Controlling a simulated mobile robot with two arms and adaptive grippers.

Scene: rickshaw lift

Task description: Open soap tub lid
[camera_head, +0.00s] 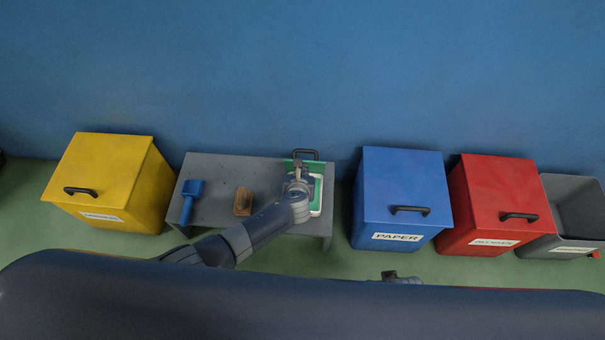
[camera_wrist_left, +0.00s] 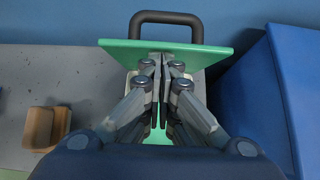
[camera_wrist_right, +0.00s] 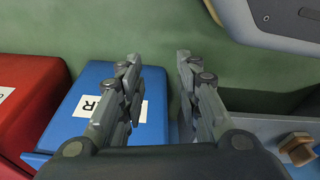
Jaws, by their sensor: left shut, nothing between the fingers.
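The soap tub (camera_head: 317,200) is a pale, white-rimmed box with green showing inside, at the right end of the grey bench. Its green lid (camera_head: 288,163) is raised and tilted, with a black handle (camera_head: 306,153) at the far edge. The lid (camera_wrist_left: 120,52) and handle (camera_wrist_left: 166,17) are clear in the left wrist view. My left gripper (camera_head: 298,166) is over the tub, shut and empty, its fingertips (camera_wrist_left: 165,66) at the lid. I cannot tell whether they touch it. It hides part of the tub. My right gripper (camera_wrist_right: 158,72) is open and empty, away from the tub.
The grey bench (camera_head: 225,170) also holds a blue scoop (camera_head: 190,200) and a brown brush-like block (camera_head: 243,202). A yellow bin (camera_head: 105,170) stands left; blue (camera_head: 403,185), red (camera_head: 500,190) and grey (camera_head: 575,205) bins stand right. A blue wall (camera_head: 300,70) is behind.

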